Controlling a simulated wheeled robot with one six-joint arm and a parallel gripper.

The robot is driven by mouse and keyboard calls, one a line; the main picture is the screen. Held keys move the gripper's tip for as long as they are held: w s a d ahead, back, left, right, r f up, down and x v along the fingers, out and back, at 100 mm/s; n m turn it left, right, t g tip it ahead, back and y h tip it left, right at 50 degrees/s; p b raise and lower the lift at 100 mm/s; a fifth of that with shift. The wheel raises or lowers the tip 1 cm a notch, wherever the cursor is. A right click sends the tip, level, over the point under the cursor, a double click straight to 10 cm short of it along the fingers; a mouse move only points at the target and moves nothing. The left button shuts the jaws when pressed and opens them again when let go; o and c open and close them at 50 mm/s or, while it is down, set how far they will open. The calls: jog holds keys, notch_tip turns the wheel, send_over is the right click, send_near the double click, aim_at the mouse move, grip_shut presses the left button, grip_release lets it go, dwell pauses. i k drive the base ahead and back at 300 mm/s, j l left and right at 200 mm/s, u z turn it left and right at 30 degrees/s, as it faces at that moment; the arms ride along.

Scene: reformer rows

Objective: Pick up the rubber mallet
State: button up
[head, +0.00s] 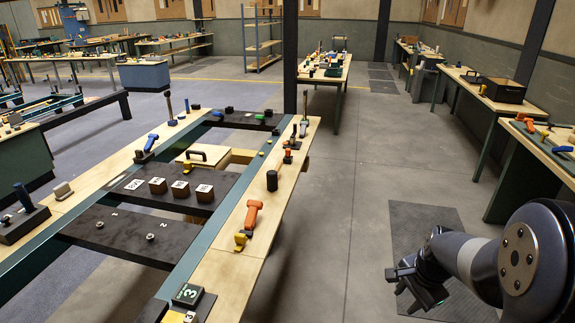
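What looks like the rubber mallet (272,181) lies on the right-hand wooden rail of the long bench in the head view. Its dark cylindrical head is toward me, and a thin handle seems to run away from it to the upper right. My gripper (412,292) is at the lower right, over the floor and a dark mat, well to the right of the bench and apart from the mallet. No object shows in it. Its finger gap is too small and dark to read.
On the same rail, an orange-handled tool (251,215) and a yellow piece (241,239) lie nearer me. Small blocks (180,189) stand on a dark cross board. A dark post (290,60) rises behind the bench. The grey floor (345,220) right of the bench is clear.

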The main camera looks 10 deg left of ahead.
aim_at(271, 175)
jog(key=i+u, duration=0.15)
jog(key=i, duration=0.65)
jog(key=i+l+u, duration=0.1)
jog(key=i, duration=0.65)
jog(key=i+u, duration=0.55)
jog(key=u, duration=0.25)
jog(key=i+l+u, duration=0.5)
jog(key=u, duration=0.25)
